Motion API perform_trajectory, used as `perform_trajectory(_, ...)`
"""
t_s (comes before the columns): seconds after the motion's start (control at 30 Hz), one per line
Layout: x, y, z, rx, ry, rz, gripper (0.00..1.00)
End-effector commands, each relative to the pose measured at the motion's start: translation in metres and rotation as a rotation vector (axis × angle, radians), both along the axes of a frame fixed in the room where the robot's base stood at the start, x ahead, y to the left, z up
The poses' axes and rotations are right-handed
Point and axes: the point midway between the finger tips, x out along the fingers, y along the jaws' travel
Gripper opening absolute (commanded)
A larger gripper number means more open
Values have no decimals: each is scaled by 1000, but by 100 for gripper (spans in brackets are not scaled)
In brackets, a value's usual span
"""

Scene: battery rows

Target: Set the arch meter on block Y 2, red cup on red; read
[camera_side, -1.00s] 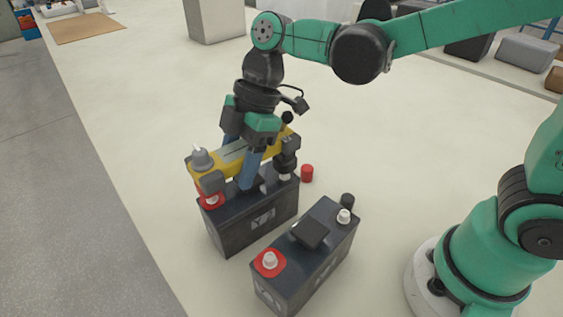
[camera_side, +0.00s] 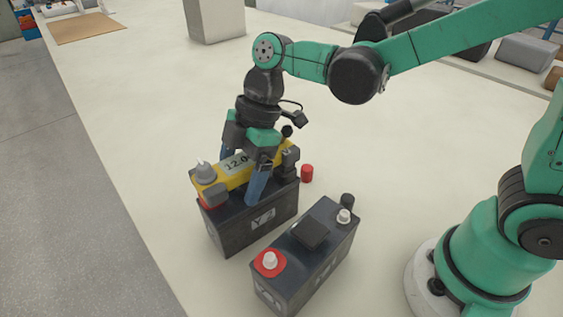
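The yellow arch meter (camera_side: 217,180) sits across the top of block Y 2 (camera_side: 250,232), the left dark battery. Its grey display (camera_side: 236,162) shows digits that begin "12.0"; the rest is hidden by my gripper. Its near-left end is down over the red ring (camera_side: 208,203) of the block, which shows as a thin edge beneath it. Its dark far-right end (camera_side: 289,160) is over the other post. Both posts are hidden. My gripper (camera_side: 243,172) straddles the meter's middle, one blue finger on each side, and appears open with the fingers apart from it.
A loose red cap (camera_side: 307,173) lies behind block Y 2.

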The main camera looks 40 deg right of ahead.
Motion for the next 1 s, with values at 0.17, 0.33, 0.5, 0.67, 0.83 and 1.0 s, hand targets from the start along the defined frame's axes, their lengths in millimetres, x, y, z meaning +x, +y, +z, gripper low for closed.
perform_trajectory(0.17, 0, 0, 0, 0, 0, 0, 89)
perform_trajectory(0.33, 0, -1, 2, 0, 0, 0, 89)
perform_trajectory(0.5, 0, -8, 19, 0, 1, -2, 89)
perform_trajectory(0.67, -1, -16, 39, -1, 1, -2, 89)
perform_trajectory(0.83, -2, -21, 51, 0, 0, -1, 89)
perform_trajectory(1.0, -2, -22, 52, 0, 0, 0, 89)
